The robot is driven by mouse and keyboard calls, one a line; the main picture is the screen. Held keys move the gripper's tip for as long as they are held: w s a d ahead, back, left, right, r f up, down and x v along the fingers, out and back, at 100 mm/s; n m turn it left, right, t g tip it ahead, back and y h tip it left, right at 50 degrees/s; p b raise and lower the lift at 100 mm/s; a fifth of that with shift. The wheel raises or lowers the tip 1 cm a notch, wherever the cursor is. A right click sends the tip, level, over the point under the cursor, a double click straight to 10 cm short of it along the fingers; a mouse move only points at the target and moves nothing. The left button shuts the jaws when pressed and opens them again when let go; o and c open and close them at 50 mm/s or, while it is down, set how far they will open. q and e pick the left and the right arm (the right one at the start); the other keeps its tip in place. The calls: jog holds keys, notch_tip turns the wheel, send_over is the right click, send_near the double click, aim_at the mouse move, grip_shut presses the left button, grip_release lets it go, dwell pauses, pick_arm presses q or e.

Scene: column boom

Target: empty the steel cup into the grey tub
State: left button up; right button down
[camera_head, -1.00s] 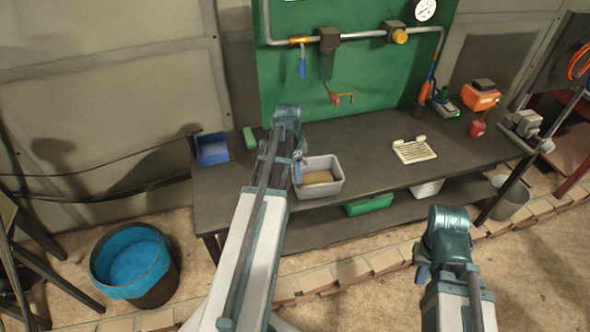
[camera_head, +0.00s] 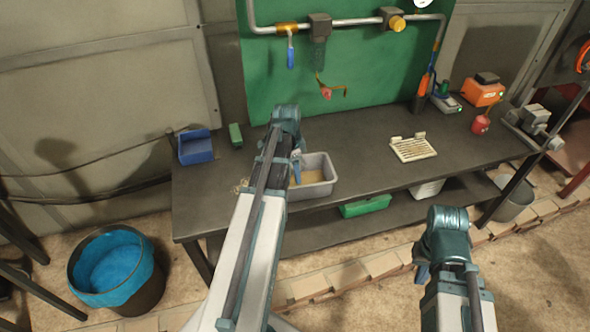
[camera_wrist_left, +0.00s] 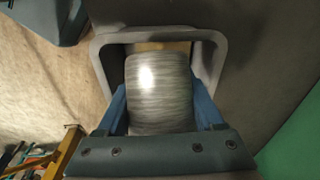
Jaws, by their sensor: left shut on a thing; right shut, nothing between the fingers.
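The steel cup (camera_wrist_left: 160,92) shows in the left wrist view as a shiny ribbed cylinder between my left gripper's blue fingers; its mouth and contents cannot be made out. In the head view my left gripper (camera_head: 296,168) is shut at the left side of the grey tub (camera_head: 318,189), and my arm hides the cup there. The tub stands at the bench's front edge with something tan inside. In the wrist view the tub's rim (camera_wrist_left: 214,50) frames the cup from behind. My right gripper (camera_head: 422,273) is shut and empty, in front of the bench.
A blue bin (camera_head: 196,150) and green block (camera_head: 235,135) stand on the bench's left. A small tan patch (camera_head: 241,185) lies left of my arm. A white rack (camera_head: 414,148) is right of the tub. A blue-lined bucket (camera_head: 115,268) stands on the floor. The bench between tub and rack is clear.

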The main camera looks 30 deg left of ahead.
pick_arm(q)
jog(key=shift+f+t+h+b, duration=0.4)
jog(key=shift+t+b, duration=0.1)
jog(key=shift+b, duration=0.15)
jog(key=shift+t+h, duration=0.7)
jog(key=r+p, duration=0.1)
jog(key=r, duration=0.1)
jog(key=r+p, duration=0.2)
jog(key=shift+w+d+r+p, duration=0.2)
jog(key=shift+r+p, duration=0.1)
jog(key=shift+r, duration=0.1)
jog(key=r+t+h, duration=0.1)
jog(key=r+t+h+b, duration=0.1)
jog(key=w+d+r+t+h, duration=0.1)
jog(key=r+t, duration=0.1)
jog(key=shift+w+r, duration=0.1)
jog(key=shift+w+d+r+t+h+b, duration=0.15)
jog(key=shift+r+t+h+b, duration=0.2)
jog(key=shift+r+h+b, duration=0.1)
jog(key=shift+w+d+r+t+h+b, duration=0.15)
jog(key=shift+r+t+h+b, duration=0.2)
jog(key=shift+r+h+b, duration=0.1)
jog(key=shift+w+d+r, duration=0.1)
jog(key=shift+r, duration=0.25)
